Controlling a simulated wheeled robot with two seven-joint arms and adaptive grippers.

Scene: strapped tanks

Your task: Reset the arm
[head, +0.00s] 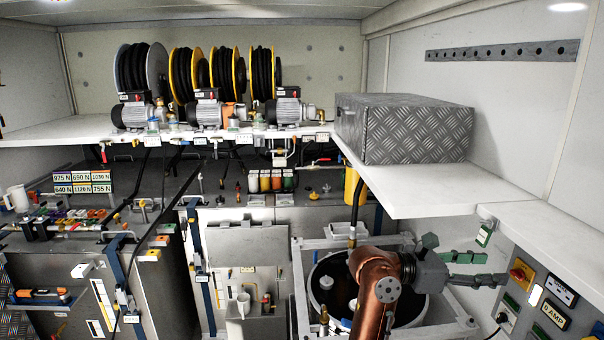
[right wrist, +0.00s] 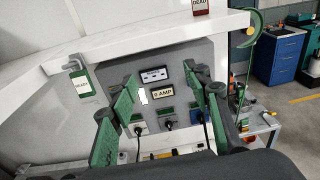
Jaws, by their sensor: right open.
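My right arm rises from the bottom of the head view, copper-coloured with a grey wrist. My right gripper (head: 497,268) has green-padded fingers that point right, toward the control panel. The fingers stand apart with nothing between them. In the right wrist view the open gripper (right wrist: 160,82) frames the grey control panel (right wrist: 186,76), with a gap in front of the fingertips. I cannot tell the exact distance. My left gripper is not in view.
The panel carries a red-yellow switch (head: 521,274) and labels. A white shelf (head: 436,198) with a diamond-plate box (head: 404,130) overhangs above the gripper. A round tank (head: 330,281) in a pale frame (head: 301,300) stands behind and below my arm. Hose reels (head: 262,72) line the back shelf.

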